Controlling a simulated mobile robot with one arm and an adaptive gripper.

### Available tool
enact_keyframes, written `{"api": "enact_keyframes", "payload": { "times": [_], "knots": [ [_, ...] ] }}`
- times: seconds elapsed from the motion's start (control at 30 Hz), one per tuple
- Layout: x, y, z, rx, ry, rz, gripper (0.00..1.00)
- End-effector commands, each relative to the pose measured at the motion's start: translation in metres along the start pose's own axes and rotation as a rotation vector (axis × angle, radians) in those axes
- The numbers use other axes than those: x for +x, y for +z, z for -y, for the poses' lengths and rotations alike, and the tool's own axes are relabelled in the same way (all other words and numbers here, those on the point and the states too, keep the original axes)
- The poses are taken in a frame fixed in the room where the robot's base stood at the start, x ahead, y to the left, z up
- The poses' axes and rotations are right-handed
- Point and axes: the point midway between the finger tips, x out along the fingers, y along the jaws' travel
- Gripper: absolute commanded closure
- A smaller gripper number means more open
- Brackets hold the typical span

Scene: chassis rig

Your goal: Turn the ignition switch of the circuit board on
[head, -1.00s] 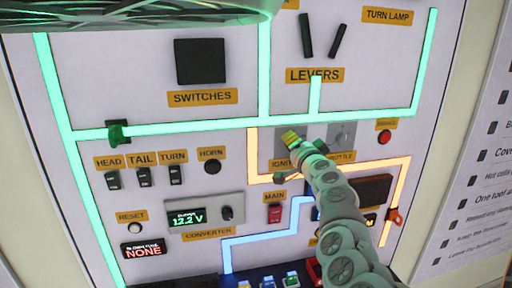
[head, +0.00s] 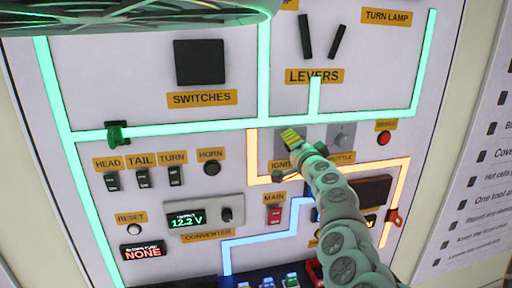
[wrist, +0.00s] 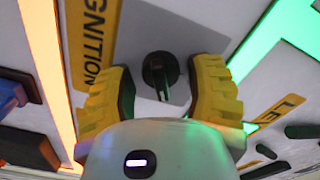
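The ignition switch (wrist: 160,70) is a round black knob with a narrow raised grip, on a grey plate (wrist: 142,38) beside the yellow IGNITION label (wrist: 95,35). In the wrist view my gripper (wrist: 160,90) is open, with one yellow finger on each side of the knob and visible gaps between. In the head view my gripper (head: 291,138) is at the ignition plate (head: 280,148), with its yellow fingertips near the panel. The gripper and wrist hide the knob there and cover part of the IGNITION label (head: 282,165).
Right of the gripper are the throttle knob (head: 341,137) and a red button (head: 384,138). The red MAIN switch (head: 274,215) and the converter display (head: 186,219), reading 12.2 V, are below. Glowing green (head: 200,127) and orange (head: 252,155) strips run close by.

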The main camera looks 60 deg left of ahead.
Motion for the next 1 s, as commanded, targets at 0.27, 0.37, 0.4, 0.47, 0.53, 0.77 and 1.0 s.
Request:
{"api": "enact_keyframes", "payload": {
  "times": [0.27,0.37,0.4,0.47,0.53,0.77,1.0],
  "knots": [
    [0.0,0.0,0.001,0.0,-0.001,0.0,0.34],
    [0.0,0.0,0.001,0.001,-0.002,0.0,0.34],
    [-0.001,0.0,0.001,0.001,-0.003,0.0,0.34],
    [-0.002,0.001,0.002,0.001,-0.004,0.0,0.34],
    [-0.004,0.001,0.003,0.003,-0.007,-0.001,0.34],
    [-0.021,0.001,0.004,0.005,-0.01,-0.003,0.34],
    [-0.04,0.002,0.004,0.003,-0.008,0.002,0.34]
  ]
}}
